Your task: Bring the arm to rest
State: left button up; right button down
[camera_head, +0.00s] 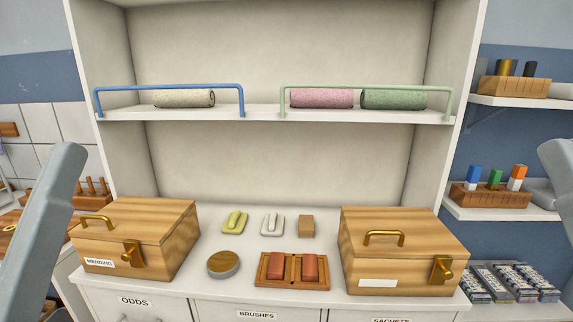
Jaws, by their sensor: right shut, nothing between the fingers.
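A grey link of my left arm (45,230) rises along the left edge of the head view, in front of the left wooden box. A grey link of my right arm (560,165) shows at the right edge, cut off by the frame. Neither gripper's fingers show in this view. Both visible arm parts stand to the sides of the white cabinet (213,297), and the space in front of its middle is clear of them.
Wooden boxes with brass handles stand left (165,245) and right (400,262) on the counter. Between them lie a round tin (223,264), a wooden tray (265,270) with two reddish blocks and small blocks. Rolls (321,98) lie on the railed upper shelf (262,113).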

notch_tip(320, 180, up, 37)
jog(key=p, duration=3.3)
jog(key=shift+y+p, duration=0.3)
jog(key=shift+p, duration=0.05)
jog(key=shift+w, duration=0.1)
